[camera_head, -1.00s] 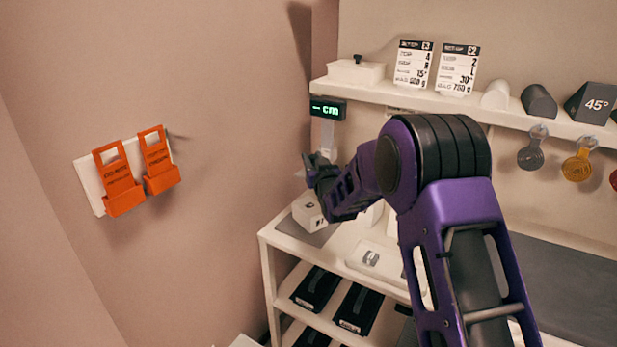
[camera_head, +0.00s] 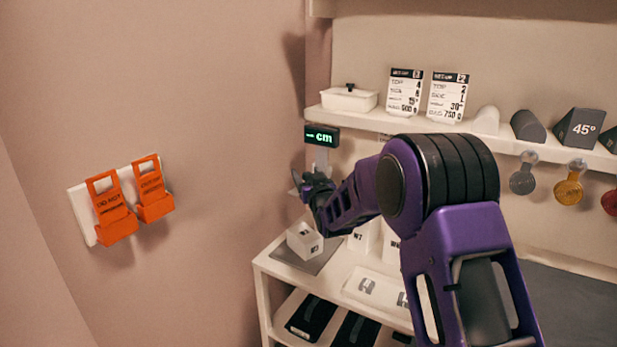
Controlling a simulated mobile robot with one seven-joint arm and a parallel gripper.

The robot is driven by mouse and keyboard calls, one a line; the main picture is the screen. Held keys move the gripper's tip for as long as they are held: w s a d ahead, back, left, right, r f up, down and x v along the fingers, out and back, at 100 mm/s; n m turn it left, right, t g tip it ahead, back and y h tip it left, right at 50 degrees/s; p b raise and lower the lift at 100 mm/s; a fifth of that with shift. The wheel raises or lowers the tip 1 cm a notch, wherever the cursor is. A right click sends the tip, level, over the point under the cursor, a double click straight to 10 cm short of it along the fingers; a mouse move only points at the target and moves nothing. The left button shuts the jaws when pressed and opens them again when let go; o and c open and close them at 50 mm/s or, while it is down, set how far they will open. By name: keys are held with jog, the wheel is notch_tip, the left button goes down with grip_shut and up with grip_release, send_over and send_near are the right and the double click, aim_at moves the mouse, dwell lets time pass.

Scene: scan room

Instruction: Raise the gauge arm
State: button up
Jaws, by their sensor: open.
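The gauge stands at the back left corner of the white bench, with a small display (camera_head: 322,136) reading "-- cm" in green and a pale post (camera_head: 321,157) below it. My gripper (camera_head: 303,181) is at the post's lower part, just under the display. The gauge arm itself is hidden or too small to tell apart from my dark fingers. I cannot tell whether the fingers touch it. My purple arm covers the area to the right. A white block (camera_head: 304,241) with dark marks sits on a grey mat (camera_head: 287,256) below my gripper.
A shelf (camera_head: 365,117) above holds a lidded white box (camera_head: 349,98), two setup cards (camera_head: 404,92) and a 45° wedge (camera_head: 578,128). Round tags (camera_head: 569,190) hang beneath it. Orange holders (camera_head: 111,212) are on the left wall. A white tray (camera_head: 375,290) lies on the bench.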

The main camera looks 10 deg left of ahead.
jog(key=v, duration=1.7)
jog(key=shift+s, duration=0.2)
jog(key=shift+d, duration=0.1)
